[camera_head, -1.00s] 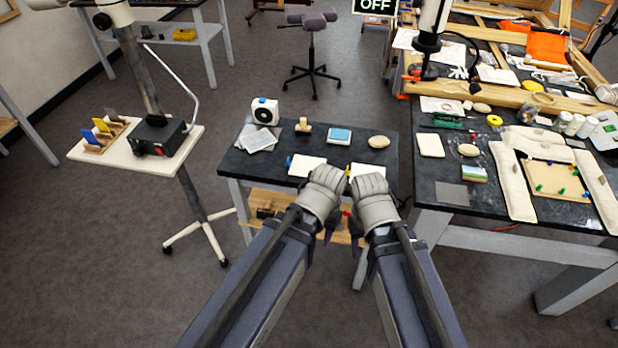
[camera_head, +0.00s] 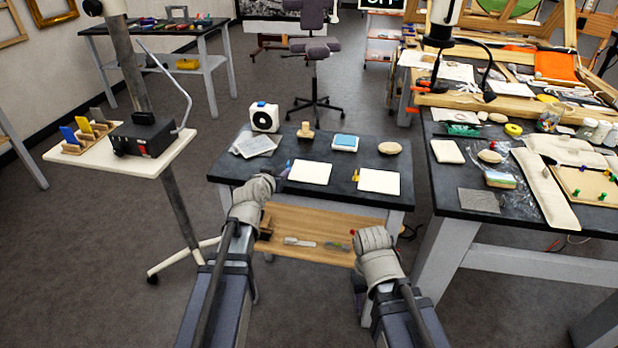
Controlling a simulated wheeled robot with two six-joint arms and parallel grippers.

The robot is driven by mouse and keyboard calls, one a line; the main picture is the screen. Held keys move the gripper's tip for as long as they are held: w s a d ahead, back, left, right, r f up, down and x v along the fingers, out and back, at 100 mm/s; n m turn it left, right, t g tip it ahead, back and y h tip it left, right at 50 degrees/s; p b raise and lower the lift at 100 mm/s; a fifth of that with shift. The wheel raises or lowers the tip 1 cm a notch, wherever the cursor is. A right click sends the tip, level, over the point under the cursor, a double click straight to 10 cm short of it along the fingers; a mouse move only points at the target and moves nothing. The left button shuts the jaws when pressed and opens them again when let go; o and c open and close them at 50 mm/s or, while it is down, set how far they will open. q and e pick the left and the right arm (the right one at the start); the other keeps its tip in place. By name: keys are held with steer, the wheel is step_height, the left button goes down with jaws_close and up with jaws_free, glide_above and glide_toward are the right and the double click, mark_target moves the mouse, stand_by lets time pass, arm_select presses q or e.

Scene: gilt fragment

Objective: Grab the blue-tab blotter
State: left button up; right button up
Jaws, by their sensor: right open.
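The blue-tab blotter (camera_head: 310,172) is a white pad lying flat on the small dark table, with a blue tab at its left edge. A similar white pad (camera_head: 379,181) with a yellow tab lies to its right. My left gripper (camera_head: 268,232) is at the table's front left, left of and nearer than the blotter; its fingers are mostly hidden by the cuff, so its opening is unclear. My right gripper (camera_head: 359,290) is open and low in front of the table, below the yellow-tab pad. Neither gripper touches the blotter.
The small table (camera_head: 233,170) also bears a white boxy device (camera_head: 265,117), grey sheets (camera_head: 254,144), a wooden stamp (camera_head: 306,131), a blue-topped block (camera_head: 345,142) and an oval piece (camera_head: 390,148). A wooden shelf (camera_head: 310,225) sits below. A cluttered workbench (camera_head: 470,200) stands close right.

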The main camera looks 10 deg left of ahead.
mark_target(287, 166)
arm_select(q)
steer(key=shift+b+x, duration=1.55)
steer(key=shift+x, duration=2.45)
steer(key=shift+s+d, duration=0.15)
steer(key=shift+f, duration=0.1)
jaws_close()
